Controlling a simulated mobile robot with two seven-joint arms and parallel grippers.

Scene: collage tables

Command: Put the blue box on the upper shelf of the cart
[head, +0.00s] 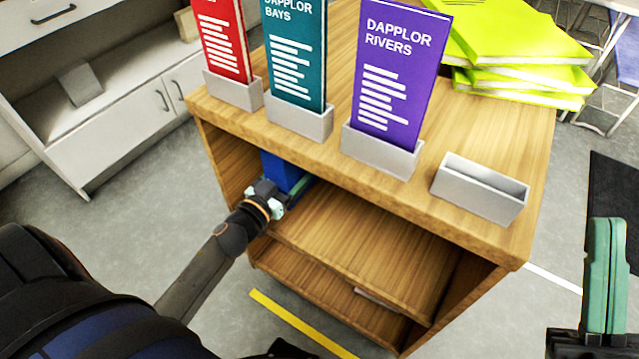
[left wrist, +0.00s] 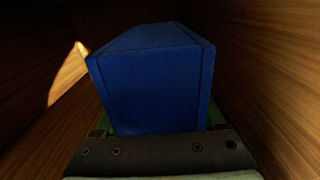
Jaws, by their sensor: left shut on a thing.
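The blue box (head: 283,173) is inside the upper opening of the wooden cart (head: 500,225), under the top board at the left side. My left gripper (head: 287,193) reaches in from the front and is shut on the box. In the left wrist view the blue box (left wrist: 155,85) fills the middle, between wooden walls. Whether its underside touches the upper shelf (head: 345,243) cannot be told. My right gripper (head: 604,275) is at the right edge, away from the cart, with its green fingers upright; the gap between them is not clear.
On the cart top stand grey holders with a red, a teal and a purple (head: 400,70) leaflet. One grey holder (head: 480,188) is empty. Yellow-green folders (head: 520,50) are stacked at the back right. A lower shelf (head: 330,297) is below. A white cabinet (head: 110,110) stands left.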

